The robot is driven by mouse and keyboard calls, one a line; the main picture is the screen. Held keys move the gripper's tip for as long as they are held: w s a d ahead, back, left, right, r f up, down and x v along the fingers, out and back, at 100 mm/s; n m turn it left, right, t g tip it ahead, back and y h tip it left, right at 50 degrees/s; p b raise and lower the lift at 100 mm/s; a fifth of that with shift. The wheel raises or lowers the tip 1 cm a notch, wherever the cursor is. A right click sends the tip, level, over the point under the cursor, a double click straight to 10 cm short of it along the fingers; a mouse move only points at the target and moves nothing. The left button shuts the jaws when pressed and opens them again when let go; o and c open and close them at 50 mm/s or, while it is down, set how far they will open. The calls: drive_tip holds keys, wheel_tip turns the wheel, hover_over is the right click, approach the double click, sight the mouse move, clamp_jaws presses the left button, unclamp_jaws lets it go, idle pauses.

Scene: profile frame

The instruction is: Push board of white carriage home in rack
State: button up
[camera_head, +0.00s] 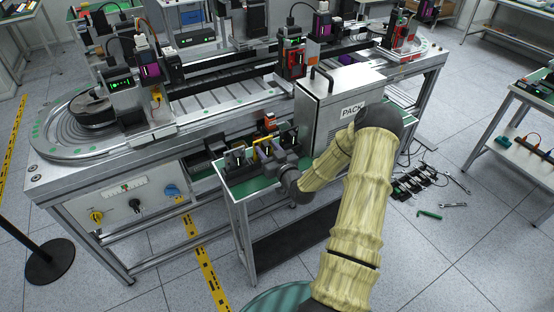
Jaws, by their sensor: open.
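My arm reaches in from the bottom right and bends back left. My gripper (262,156), dark grey and open, is low over the small side bench (248,187) with a green top. It is among a cluster of small parts: dark upright pieces (235,157), a yellow piece (262,146) and a red-orange piece (270,121). I cannot tell which of these is the rack, its board or the white carriage, as they are small and my gripper partly hides them. Whether the gripper touches any of them is not clear.
A grey PACK cabinet (335,108) stands just right of the gripper. Behind is a conveyor loop (75,125) with several stations. A control panel (130,202) faces forward at left. Tools and a black power strip (420,183) lie on the floor at right.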

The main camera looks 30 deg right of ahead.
drive_tip(key=s+b, duration=0.3)
drive_tip(key=s, duration=1.4)
drive_tip(key=shift+d, duration=0.2)
drive_tip(key=w+a+n+g+p, duration=0.2)
drive_tip(key=a+n+g, duration=0.1)
drive_tip(key=a+g, duration=0.45)
drive_tip(key=s+a+r+m+g+p, duration=0.3)
drive_tip(key=s+a+r+g, duration=0.5)
drive_tip(key=s+a+r, duration=0.2)
drive_tip(key=shift+s+a+r+h, duration=0.35)
drive_tip(key=shift+s+r, duration=0.3)
drive_tip(key=shift+s, duration=0.25)
